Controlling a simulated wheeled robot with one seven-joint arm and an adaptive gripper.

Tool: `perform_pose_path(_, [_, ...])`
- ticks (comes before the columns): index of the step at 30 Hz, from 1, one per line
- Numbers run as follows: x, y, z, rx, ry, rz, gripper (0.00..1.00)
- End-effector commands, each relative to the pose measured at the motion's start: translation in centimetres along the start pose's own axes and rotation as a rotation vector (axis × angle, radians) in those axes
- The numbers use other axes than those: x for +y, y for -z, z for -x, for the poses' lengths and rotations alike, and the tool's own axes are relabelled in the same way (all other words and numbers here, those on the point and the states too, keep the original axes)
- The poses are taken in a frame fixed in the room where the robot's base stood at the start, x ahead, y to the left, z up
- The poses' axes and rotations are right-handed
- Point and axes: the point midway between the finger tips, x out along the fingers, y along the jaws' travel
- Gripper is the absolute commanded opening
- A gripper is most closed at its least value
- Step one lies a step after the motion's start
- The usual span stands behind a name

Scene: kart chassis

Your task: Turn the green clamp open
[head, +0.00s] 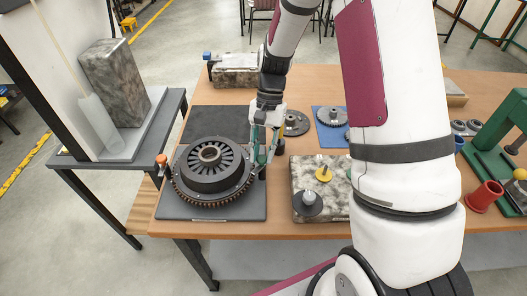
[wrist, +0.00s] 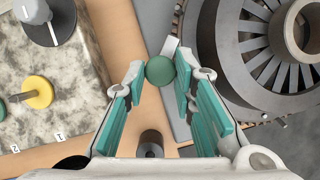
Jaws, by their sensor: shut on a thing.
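The green clamp's round knob (wrist: 160,71) shows in the wrist view between my fingertips, with a pale lever piece beside it at the edge of the dark plate. My gripper (wrist: 161,78) is shut on this knob. In the head view my gripper (head: 262,158) is at the right edge of the plate (head: 240,208), just right of the black geared rotor (head: 208,170). My fingers hide most of the clamp there, so I cannot tell how far its lever is turned.
A clamp with an orange knob (head: 161,159) is at the plate's left side. A stone-patterned board (head: 305,180) with numbered pegs, a yellow disc (head: 323,174) and a dark knob (head: 308,203) lies to the right. A blue mat (head: 328,139) with a gear lies behind.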

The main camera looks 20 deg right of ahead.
Motion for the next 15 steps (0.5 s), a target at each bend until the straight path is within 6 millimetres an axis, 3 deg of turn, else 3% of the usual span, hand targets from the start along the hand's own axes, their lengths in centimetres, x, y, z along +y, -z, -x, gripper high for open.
perform_pose_path(15, [-0.51,-0.16,0.01,0.001,-0.176,0.429,0.00])
